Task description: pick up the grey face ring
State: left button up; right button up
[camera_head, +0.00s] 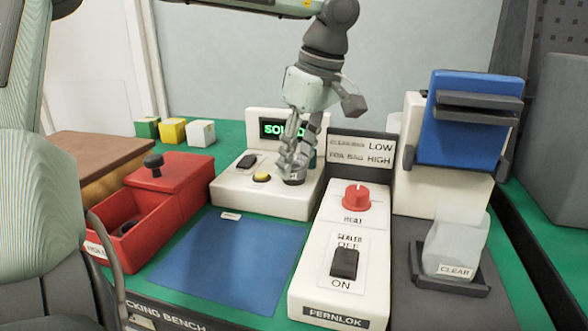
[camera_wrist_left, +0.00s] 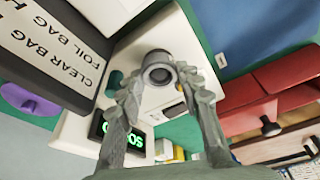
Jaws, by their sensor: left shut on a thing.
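In the head view the ring (camera_head: 293,181) is mostly hidden by the fingers. My left gripper (camera_head: 288,169) points down over the tester, shut on the ring with a fingertip on each side. Whether the ring is clear of the tester's top, I cannot tell. My right gripper is not in view.
A red bin (camera_head: 127,221) with a black-knobbed lid is at left, beside a blue mat (camera_head: 225,260). A white sealer (camera_head: 338,275) with a red dial stands right of the mat. A clear bag (camera_head: 455,247) sits in a dark tray. Small blocks (camera_head: 172,131) stand behind.

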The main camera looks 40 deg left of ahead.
pick_arm(q)
jog(key=shift+r, duration=0.1)
jog(key=shift+r, duration=0.55)
jog(key=r, duration=0.2)
jog(key=s+r, duration=0.1)
jog(key=shift+a+r, duration=0.2)
jog(key=shift+r, duration=0.15)
jog(key=shift+s+a+r+p, duration=0.65)
jog(key=shift+s+r+p, duration=0.15)
jog(key=shift+s+r, duration=0.85)
jog(key=shift+s+a+r+p, duration=0.6)
jog(key=shift+s+r+p, duration=0.15)
jog(key=shift+s+r, duration=0.9)
jog(key=shift+s+a+r+p, duration=0.65)
jog(key=shift+s+r+p, duration=0.15)
jog(key=shift+s+r, duration=0.85)
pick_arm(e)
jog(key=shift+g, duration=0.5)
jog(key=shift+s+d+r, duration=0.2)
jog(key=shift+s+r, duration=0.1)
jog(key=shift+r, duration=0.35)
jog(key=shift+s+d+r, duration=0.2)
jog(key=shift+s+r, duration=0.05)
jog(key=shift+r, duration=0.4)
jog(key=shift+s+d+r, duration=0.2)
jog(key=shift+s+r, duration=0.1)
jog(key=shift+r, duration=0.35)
